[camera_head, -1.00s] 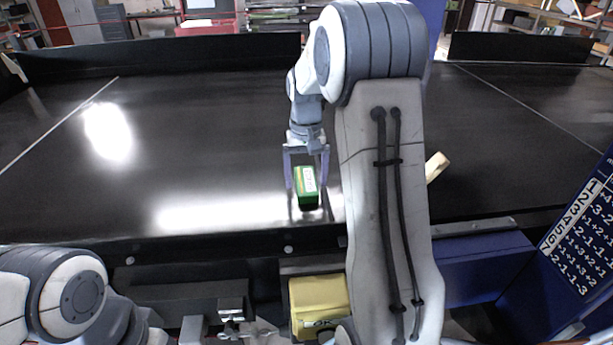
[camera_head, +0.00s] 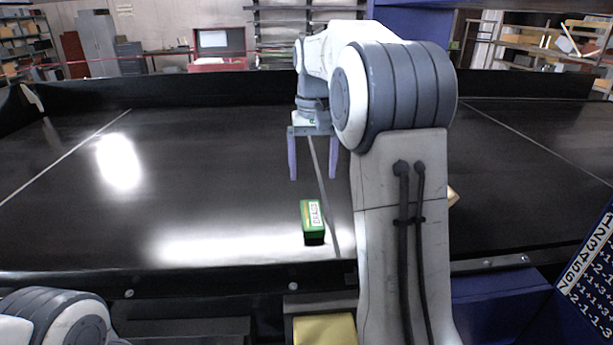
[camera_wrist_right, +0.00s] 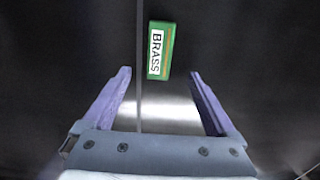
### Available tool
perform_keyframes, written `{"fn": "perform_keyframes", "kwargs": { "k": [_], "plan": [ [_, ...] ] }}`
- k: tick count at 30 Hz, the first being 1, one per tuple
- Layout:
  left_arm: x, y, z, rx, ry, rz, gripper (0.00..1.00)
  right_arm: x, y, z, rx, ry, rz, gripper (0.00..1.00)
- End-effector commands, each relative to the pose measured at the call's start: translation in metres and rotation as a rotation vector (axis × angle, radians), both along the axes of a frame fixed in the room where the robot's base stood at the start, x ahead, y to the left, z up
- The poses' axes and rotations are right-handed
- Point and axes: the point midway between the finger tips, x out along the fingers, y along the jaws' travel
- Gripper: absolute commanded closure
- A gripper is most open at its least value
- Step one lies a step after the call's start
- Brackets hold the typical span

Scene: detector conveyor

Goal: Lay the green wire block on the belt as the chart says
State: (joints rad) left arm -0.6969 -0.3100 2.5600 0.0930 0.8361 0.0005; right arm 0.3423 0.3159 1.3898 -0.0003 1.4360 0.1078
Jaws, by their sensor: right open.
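The green block (camera_head: 313,222) lies on the black belt (camera_head: 210,200), with a white label on top. In the right wrist view the block (camera_wrist_right: 160,50) reads "BRASS" and lies beside a thin pale line, apart from the fingers. My right gripper (camera_head: 313,175) is open and empty, its purple fingers raised above the belt and beyond the block in the head view. The same fingers (camera_wrist_right: 160,75) stand wide apart in the wrist view. The chart (camera_head: 592,270), a dark board with white numbers, is cut off at the right edge. My left gripper is out of view.
A yellow object (camera_head: 325,329) sits below the belt's front edge. A beige piece (camera_head: 452,196) on the belt is mostly hidden behind my right arm. The belt left of the block is clear. A low black wall (camera_head: 180,105) runs along the back.

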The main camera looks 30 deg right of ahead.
Motion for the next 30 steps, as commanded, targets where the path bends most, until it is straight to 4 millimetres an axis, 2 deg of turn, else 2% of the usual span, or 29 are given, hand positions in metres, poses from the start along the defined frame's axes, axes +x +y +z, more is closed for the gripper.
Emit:
{"fn": "perform_keyframes", "kwargs": {
  "k": [5,7,8,10,13,15,17,18,21,24,27,30],
  "plan": [
    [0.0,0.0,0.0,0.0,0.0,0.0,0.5,0.0,0.002,0.003,0.0,0.0,0.005,0.08],
    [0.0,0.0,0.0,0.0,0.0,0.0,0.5,-0.001,0.014,0.002,0.002,-0.002,0.032,0.08],
    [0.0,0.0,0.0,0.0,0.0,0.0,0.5,-0.002,0.024,0.001,0.003,-0.003,0.053,0.08],
    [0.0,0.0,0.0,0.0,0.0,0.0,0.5,-0.006,0.056,-0.005,0.009,-0.007,0.127,0.08],
    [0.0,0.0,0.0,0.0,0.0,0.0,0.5,-0.026,0.122,-0.018,0.02,-0.016,0.288,0.08],
    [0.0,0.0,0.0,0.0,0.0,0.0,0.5,-0.051,0.168,-0.031,0.028,-0.025,0.416,0.08],
    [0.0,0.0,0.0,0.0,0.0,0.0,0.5,-0.078,0.203,-0.043,0.037,-0.031,0.525,0.08],
    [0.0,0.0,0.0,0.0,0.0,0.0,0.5,-0.099,0.223,-0.052,0.042,-0.035,0.597,0.08],
    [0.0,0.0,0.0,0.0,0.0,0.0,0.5,-0.152,0.259,-0.075,0.055,-0.042,0.765,0.08],
    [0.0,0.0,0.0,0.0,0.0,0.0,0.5,-0.201,0.278,-0.097,0.067,-0.047,0.906,0.08],
    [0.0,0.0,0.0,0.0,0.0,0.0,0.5,-0.236,0.283,-0.113,0.076,-0.048,1.006,0.08],
    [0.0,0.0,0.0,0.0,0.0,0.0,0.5,-0.256,0.283,-0.124,0.079,-0.05,1.065,0.08]
  ]
}}
